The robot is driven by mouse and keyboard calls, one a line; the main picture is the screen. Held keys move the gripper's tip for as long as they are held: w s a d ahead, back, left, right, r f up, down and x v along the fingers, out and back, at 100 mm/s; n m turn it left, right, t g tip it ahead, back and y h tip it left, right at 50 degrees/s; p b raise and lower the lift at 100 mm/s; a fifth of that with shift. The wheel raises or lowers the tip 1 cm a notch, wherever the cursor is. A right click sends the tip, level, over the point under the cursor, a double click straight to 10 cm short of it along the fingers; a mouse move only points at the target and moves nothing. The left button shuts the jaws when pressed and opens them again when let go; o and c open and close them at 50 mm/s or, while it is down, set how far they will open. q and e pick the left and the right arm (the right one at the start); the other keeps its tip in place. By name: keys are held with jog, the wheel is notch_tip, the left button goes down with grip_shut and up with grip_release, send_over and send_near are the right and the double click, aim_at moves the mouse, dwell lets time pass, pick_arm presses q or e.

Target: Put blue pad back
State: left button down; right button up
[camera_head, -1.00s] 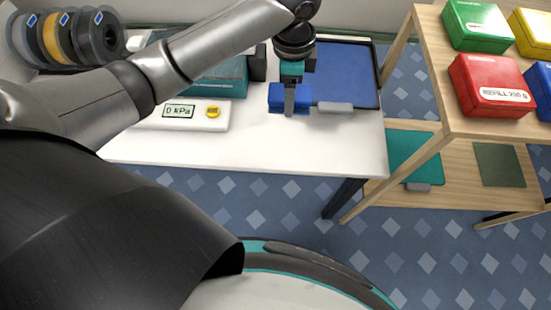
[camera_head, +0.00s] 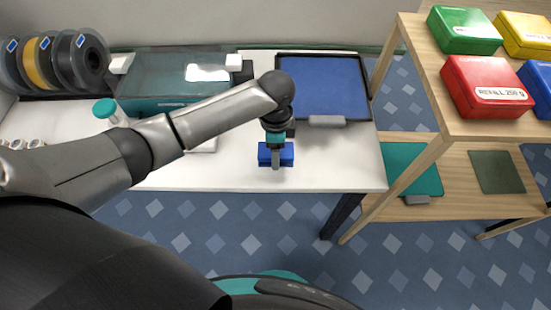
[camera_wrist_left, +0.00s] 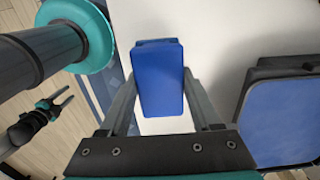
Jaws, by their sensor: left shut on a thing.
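A large blue pad (camera_head: 322,88) lies in a dark-edged frame with a grey tab at the back right of the white table. Its corner also shows at the right in the left wrist view (camera_wrist_left: 285,115). My left gripper (camera_head: 276,166) is shut on a small blue block (camera_head: 287,154), left of and nearer than the pad and apart from it. In the left wrist view the blue block (camera_wrist_left: 160,80) sits between both fingers, over the white tabletop. My right gripper (camera_wrist_left: 67,95) shows small at the left of that view, its fingers apart and empty.
A teal machine (camera_head: 165,85) and spools (camera_head: 60,62) stand at the back left. A wooden shelf (camera_head: 440,145) at the right holds green, yellow, red and blue boxes, with teal (camera_head: 412,170) and dark green (camera_head: 496,171) pads below. The table's front right is clear.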

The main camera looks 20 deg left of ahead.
pick_arm(q)
notch_tip(320, 180, down, 4)
jog(key=shift+r+b, duration=0.1)
jog(key=shift+b, duration=0.5)
jog(key=shift+c, duration=0.5)
grip_release()
notch_tip(320, 180, up, 12)
jog(key=p, duration=0.3)
jog(key=shift+p, duration=0.3)
